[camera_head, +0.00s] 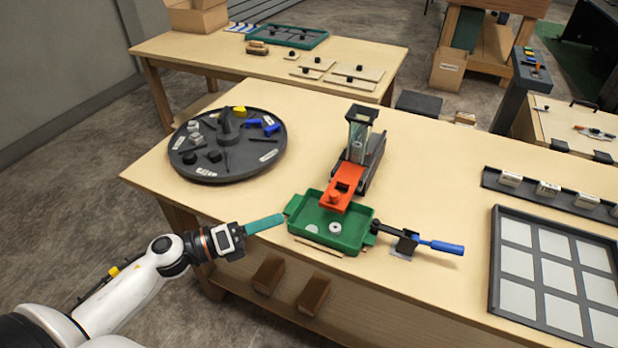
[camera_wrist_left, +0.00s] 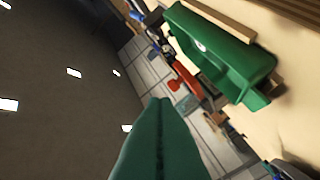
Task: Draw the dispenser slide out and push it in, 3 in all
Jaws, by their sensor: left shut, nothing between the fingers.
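The dispenser (camera_head: 370,160) stands on the workbench, a dark body with a clear upright tower. Its orange-red slide (camera_head: 346,181) with a round knob (camera_head: 334,198) reaches out over the green tray (camera_head: 352,243). A white ring-like piece (camera_head: 334,227) and a pale flat round piece (camera_head: 312,229) lie in the tray. My left gripper (camera_head: 279,219) is shut and empty, its green fingers just left of the tray, apart from the slide. In the left wrist view the shut fingers (camera_wrist_left: 160,104) point toward the slide (camera_wrist_left: 184,78), with the tray (camera_wrist_left: 240,65) beside them. My right gripper is out of view.
A round dark carousel (camera_head: 228,165) with small parts stands behind left. A blue-handled tool in a black holder (camera_head: 406,242) sits right of the tray. A panelled frame (camera_head: 545,252) and a dark rail (camera_head: 560,197) lie farther right. Bench between dispenser and frame is mostly clear.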

